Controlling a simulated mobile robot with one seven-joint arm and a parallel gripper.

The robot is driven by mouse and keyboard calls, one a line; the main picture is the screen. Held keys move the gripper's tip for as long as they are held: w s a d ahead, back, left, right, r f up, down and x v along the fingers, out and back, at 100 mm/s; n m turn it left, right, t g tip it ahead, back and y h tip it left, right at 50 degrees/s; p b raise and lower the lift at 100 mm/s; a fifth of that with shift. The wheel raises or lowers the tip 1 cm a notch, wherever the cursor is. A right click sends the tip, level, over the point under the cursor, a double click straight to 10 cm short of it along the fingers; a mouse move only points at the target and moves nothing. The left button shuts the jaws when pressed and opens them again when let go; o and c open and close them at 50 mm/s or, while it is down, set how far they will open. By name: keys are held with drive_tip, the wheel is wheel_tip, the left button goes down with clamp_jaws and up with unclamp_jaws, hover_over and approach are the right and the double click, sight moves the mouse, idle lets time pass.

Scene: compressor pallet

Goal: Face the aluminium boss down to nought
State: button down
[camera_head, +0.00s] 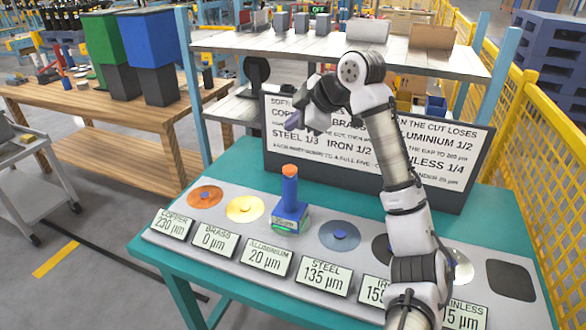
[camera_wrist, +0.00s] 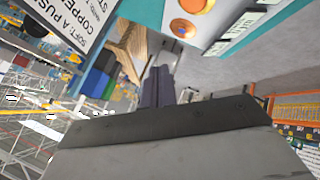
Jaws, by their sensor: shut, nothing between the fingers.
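A blue tool (camera_head: 290,205) with an orange top stands upright at the aluminium place on the grey plate, between the brass disc (camera_head: 244,209) and the steel disc (camera_head: 340,236). The aluminium boss is hidden beneath it. The aluminium readout (camera_head: 267,257) shows 20 µm. My gripper (camera_head: 292,118) is raised in front of the sign, above and apart from the tool. Its dark fingers (camera_wrist: 158,75) are together and empty in the wrist view.
Readouts show copper (camera_head: 173,223) 230, brass (camera_head: 214,240) 0 and steel (camera_head: 324,275) 135 µm. My arm partly covers the iron and stainless places. The sign board (camera_head: 440,195) stands behind the plate, with a shelf (camera_head: 300,45) beyond. A yellow fence (camera_head: 525,130) runs at right.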

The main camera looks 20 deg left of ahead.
drive_tip(key=shift+f, duration=0.1)
drive_tip(key=b, duration=0.6)
hover_over(287, 167)
drive_tip(key=d, duration=0.2)
drive_tip(key=f, duration=0.6)
drive_tip(key=shift+s+f, duration=0.2)
drive_tip(key=shift+f, duration=0.2)
drive_tip(key=shift+f+b, duration=0.3)
drive_tip(key=shift+f, duration=0.6)
drive_tip(key=shift+f, duration=0.15)
drive_tip(key=shift+f, duration=0.3)
drive_tip(key=shift+f+b, duration=0.4)
drive_tip(key=shift+f, duration=0.3)
idle(0.8)
idle(0.4)
drive_tip(key=shift+r+p, duration=1)
drive_tip(key=shift+r, duration=0.1)
